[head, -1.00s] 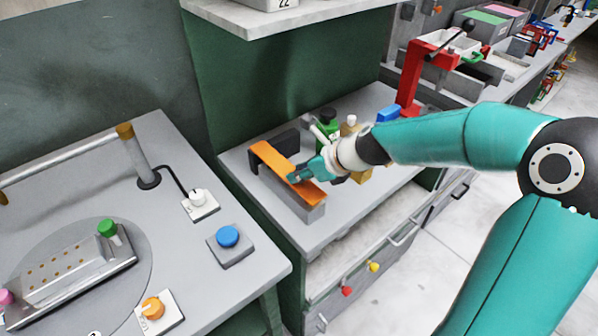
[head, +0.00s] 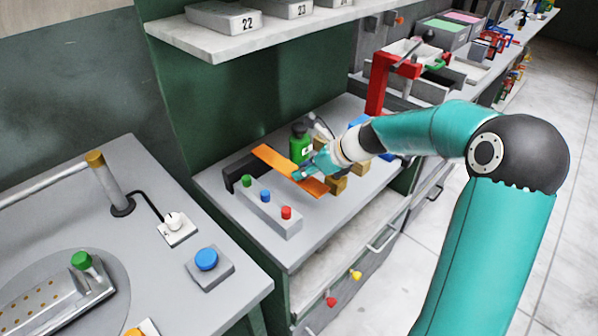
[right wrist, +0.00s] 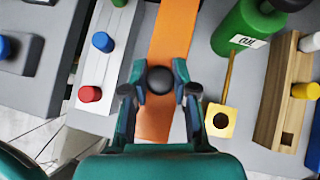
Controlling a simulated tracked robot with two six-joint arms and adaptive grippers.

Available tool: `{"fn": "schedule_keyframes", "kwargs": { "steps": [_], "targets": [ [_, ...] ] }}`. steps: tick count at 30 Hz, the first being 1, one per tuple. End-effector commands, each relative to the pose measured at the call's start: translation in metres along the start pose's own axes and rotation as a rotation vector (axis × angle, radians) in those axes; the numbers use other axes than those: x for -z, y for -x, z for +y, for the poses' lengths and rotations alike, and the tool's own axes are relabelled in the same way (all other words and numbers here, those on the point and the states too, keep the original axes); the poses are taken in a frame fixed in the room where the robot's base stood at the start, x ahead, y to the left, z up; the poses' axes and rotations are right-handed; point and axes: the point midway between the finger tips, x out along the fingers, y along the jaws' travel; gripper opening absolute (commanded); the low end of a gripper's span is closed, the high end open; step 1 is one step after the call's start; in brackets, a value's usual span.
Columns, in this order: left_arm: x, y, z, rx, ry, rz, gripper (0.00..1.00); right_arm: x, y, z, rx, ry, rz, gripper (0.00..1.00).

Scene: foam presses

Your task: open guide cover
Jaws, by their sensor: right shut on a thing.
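The guide cover is an orange strip (head: 273,158), with a dark block (head: 240,172) by its far left end. It stands clear of a grey guide block (head: 262,212), whose top shows a green, a blue and a red button. In the right wrist view the cover (right wrist: 175,35) runs beside the block (right wrist: 108,50), with a gap between them. My right gripper (head: 304,174) is over the cover's near part. The right wrist view shows its fingers (right wrist: 160,82) shut on the cover's round black knob (right wrist: 160,78). My left gripper is out of view.
A red press (head: 378,85) is behind to the right. A shelf (head: 200,38) hangs above.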

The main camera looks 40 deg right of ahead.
Motion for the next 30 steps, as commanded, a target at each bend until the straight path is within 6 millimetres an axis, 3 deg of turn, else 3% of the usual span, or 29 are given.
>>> {"fn": "schedule_keyframes", "kwargs": {
  "steps": [1,6,17,23,30],
  "targets": [
    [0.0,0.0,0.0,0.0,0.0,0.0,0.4,0.0,0.0,0.0,0.0,0.0,0.0,0.29],
    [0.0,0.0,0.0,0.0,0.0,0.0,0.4,0.0,0.0,0.001,-0.001,0.0,0.0,0.53],
    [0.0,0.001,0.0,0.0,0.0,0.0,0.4,-0.001,0.003,0.001,0.0,0.001,-0.001,0.53],
    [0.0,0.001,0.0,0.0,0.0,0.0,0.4,-0.001,0.028,0.0,0.002,0.001,-0.002,0.53],
    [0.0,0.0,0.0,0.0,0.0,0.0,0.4,0.0,0.076,-0.001,0.004,0.001,-0.001,0.53]
  ]
}}
